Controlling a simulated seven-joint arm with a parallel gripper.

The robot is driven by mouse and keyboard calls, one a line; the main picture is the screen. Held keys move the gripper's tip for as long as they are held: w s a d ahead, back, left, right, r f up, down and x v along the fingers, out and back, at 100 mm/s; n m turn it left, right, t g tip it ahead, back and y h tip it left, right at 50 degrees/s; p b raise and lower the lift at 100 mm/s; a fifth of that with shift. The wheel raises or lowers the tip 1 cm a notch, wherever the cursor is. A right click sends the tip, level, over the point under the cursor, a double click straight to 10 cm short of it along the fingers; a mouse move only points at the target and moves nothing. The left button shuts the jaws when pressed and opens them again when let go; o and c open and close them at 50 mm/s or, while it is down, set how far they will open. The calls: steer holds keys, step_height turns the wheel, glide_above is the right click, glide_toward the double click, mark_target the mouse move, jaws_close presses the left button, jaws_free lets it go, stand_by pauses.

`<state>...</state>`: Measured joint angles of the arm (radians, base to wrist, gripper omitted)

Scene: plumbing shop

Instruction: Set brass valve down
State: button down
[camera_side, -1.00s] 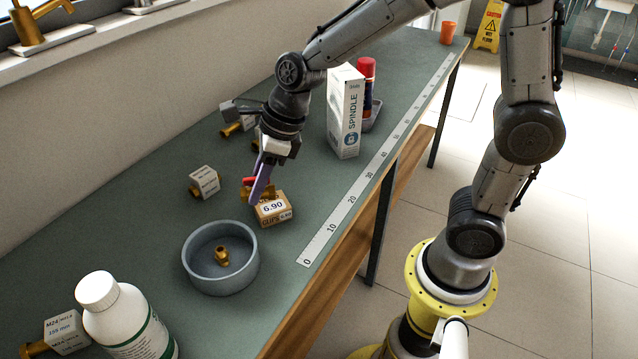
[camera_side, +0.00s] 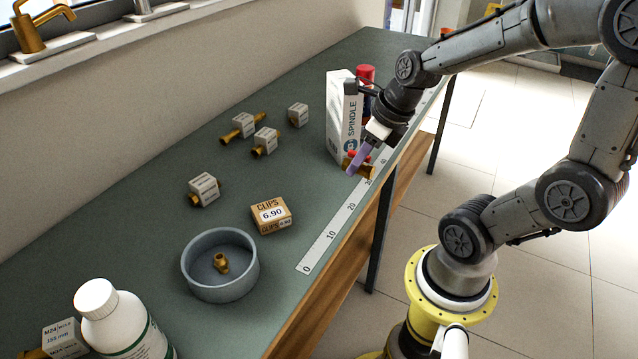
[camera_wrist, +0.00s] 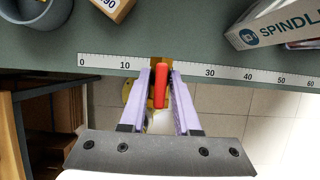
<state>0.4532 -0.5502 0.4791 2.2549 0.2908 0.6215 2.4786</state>
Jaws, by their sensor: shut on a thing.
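My gripper (camera_side: 357,163) is shut on the brass valve (camera_side: 367,171), which has a red handle. In the wrist view the red handle (camera_wrist: 160,85) stands between the two purple fingers of my gripper (camera_wrist: 161,80), and a little of the brass body shows beside and above it. The valve is over the bench's front edge, by the white ruler strip (camera_wrist: 200,71), between its 10 and 30 marks in the wrist view. I cannot tell the height of the valve above the bench. The fingers hide part of its body.
The spindle box (camera_side: 342,120) stands close behind my gripper, with a red-capped can (camera_side: 366,75) beside it. The clips box (camera_side: 271,215) and a grey bowl (camera_side: 221,290) holding a brass fitting (camera_side: 221,263) are to the left. Several tagged brass parts lie farther back. The bench middle is clear.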

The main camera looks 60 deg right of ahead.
steer(key=w+d+f, duration=0.2)
steer(key=w+f, duration=0.1)
steer(key=w, duration=0.3)
glide_above(314, 188)
steer(key=s, duration=0.2)
steer(key=f, duration=0.5)
steer(key=shift+a+f, duration=0.15)
steer(key=shift+a, duration=0.05)
steer(key=shift+s+x, duration=0.15)
steer(key=shift+x, duration=0.7)
steer(key=shift+s+x, duration=0.2)
steer(key=shift+x, duration=0.7)
steer(key=shift+d+f, duration=0.1)
steer(key=shift+f, duration=0.2)
steer(key=c, duration=0.6)
jaws_free()
